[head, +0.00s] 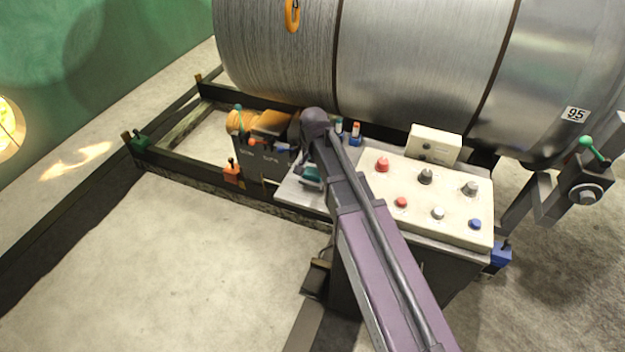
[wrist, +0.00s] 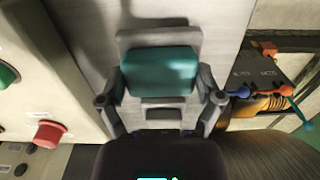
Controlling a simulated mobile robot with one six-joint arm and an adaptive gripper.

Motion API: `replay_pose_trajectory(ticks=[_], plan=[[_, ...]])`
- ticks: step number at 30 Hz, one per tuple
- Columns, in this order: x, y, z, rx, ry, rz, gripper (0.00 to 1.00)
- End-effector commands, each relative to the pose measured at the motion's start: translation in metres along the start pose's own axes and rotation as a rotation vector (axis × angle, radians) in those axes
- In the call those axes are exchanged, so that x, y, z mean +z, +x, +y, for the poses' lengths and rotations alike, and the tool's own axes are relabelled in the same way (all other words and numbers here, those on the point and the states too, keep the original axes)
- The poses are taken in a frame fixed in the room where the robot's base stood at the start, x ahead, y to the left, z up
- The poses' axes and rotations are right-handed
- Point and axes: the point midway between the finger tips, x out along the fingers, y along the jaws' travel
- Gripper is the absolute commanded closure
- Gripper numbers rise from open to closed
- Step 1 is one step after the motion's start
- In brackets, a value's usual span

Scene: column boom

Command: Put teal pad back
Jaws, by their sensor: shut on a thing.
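The teal pad (wrist: 160,72) sits between the two fingers of my gripper (wrist: 160,80) in the wrist view, one finger at each side of it. My gripper is shut on the pad. A grey plate edge (wrist: 158,36) shows just beyond the pad; I cannot tell whether the pad touches it. In the head view a bit of the teal pad (head: 311,173) shows beside my arm, over the bare metal shelf (head: 290,190) left of the button panel. My arm hides most of the gripper there.
The cream button panel (head: 425,195) with several knobs stands right of the shelf. Its red button (wrist: 48,134) is close left in the wrist view. A dark lever box (head: 262,160) with orange and blue handles lies left.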

Motion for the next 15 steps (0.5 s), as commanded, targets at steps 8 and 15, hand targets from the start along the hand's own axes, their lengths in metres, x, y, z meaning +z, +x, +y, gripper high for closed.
replay_pose_trajectory(ticks=[8,15], plan=[[0.0,0.024,0.0,0.0,0.0,0.0,0.54],[0.0,0.025,0.0,0.0,0.0,0.0,0.54]])
